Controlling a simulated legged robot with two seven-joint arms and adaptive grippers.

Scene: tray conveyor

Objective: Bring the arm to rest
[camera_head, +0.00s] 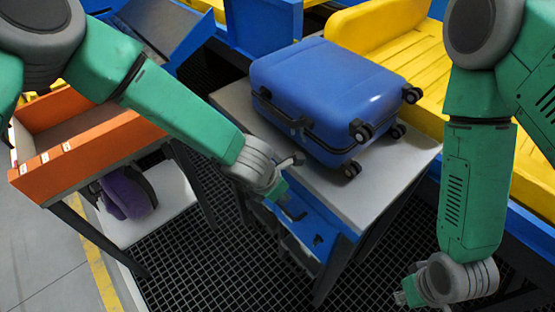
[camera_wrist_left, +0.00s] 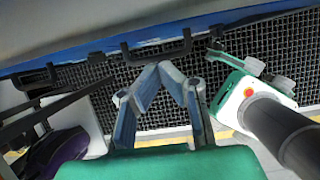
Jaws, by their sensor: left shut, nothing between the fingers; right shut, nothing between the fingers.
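My left gripper (camera_head: 285,197) is shut and empty beside the front edge of the grey-topped table (camera_head: 395,178), below the blue suitcase (camera_head: 335,80). Its bluish fingers (camera_wrist_left: 163,70) come together in the left wrist view, with nothing between them. My right gripper (camera_head: 403,298) is shut and empty, low in the head view near the bottom edge, over the dark grating and apart from the table. The suitcase lies flat on the table, its wheels toward the right and its handle toward the front left. Neither gripper holds it.
An orange-walled tray (camera_head: 95,157) stands on a rack at left, with a purple bag (camera_head: 125,195) on the shelf below. A yellow tray (camera_head: 400,45) and blue conveyor parts (camera_head: 262,35) are behind the suitcase. Black grating (camera_head: 215,265) covers the floor in front.

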